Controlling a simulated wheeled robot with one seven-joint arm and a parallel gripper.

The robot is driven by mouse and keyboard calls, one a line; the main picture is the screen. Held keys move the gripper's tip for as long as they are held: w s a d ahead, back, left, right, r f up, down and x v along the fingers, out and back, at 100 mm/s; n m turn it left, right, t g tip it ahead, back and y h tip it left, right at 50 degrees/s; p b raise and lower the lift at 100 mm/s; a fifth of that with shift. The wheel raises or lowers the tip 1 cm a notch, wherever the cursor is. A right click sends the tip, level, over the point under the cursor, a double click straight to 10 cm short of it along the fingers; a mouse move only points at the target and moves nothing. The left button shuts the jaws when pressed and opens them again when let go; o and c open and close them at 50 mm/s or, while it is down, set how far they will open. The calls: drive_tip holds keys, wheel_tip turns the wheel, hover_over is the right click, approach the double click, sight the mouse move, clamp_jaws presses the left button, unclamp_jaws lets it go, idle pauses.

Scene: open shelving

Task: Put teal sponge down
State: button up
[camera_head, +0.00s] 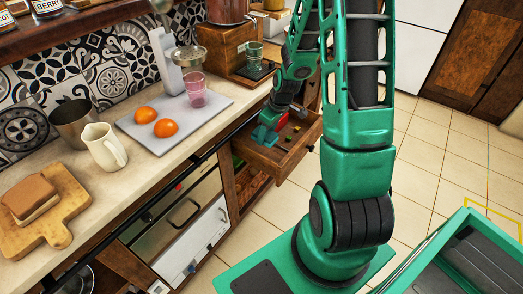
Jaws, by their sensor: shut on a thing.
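My gripper (268,128) is at the left side of a pulled-out wooden drawer (274,160), close to its front and the counter edge. It is shut on a small teal piece that looks like the teal sponge (263,136), though its colour is close to that of my arm. The piece looks to be over or just inside the drawer; I cannot tell whether it touches the drawer floor. The fingertips are small and partly hidden. A few small coloured bits lie inside the drawer to the right of my gripper.
On the counter (215,122) stand a grey board (184,130) with two orange fruits (165,128) and a pink glass (195,90), a cream pitcher (104,147), a metal cup (74,124) and a bread board (65,190). The tiled floor (270,222) is clear.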

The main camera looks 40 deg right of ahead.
sight(272, 136)
drive_tip(key=shift+d+f, duration=0.15)
drive_tip(key=shift+f, duration=4.35)
drive_tip(key=shift+f, duration=0.1)
drive_tip(key=o, duration=0.8)
drive_tip(key=v, duration=1.1)
drive_tip(key=shift+v, duration=0.85)
drive_tip(key=s+a+r+m+g, duration=0.1)
drive_tip(key=s+r+m, duration=0.2)
drive_tip(key=s+r, duration=0.3)
drive_tip(key=s+a+r+m+g, duration=0.1)
drive_tip(key=s+r+m, duration=0.3)
drive_tip(key=s+r, duration=0.3)
drive_tip(key=s+a+r+m, duration=0.1)
drive_tip(key=s+r+m, duration=0.2)
drive_tip(key=s, duration=0.9)
drive_tip(key=shift+s+a+r+g+h, duration=0.1)
drive_tip(key=shift+r+g+h, duration=0.1)
drive_tip(key=shift+r, duration=0.7)
drive_tip(key=shift+s+a+r+g+h, duration=0.1)
drive_tip(key=shift+a+r+g+h, duration=0.1)
drive_tip(key=shift+r, duration=0.65)
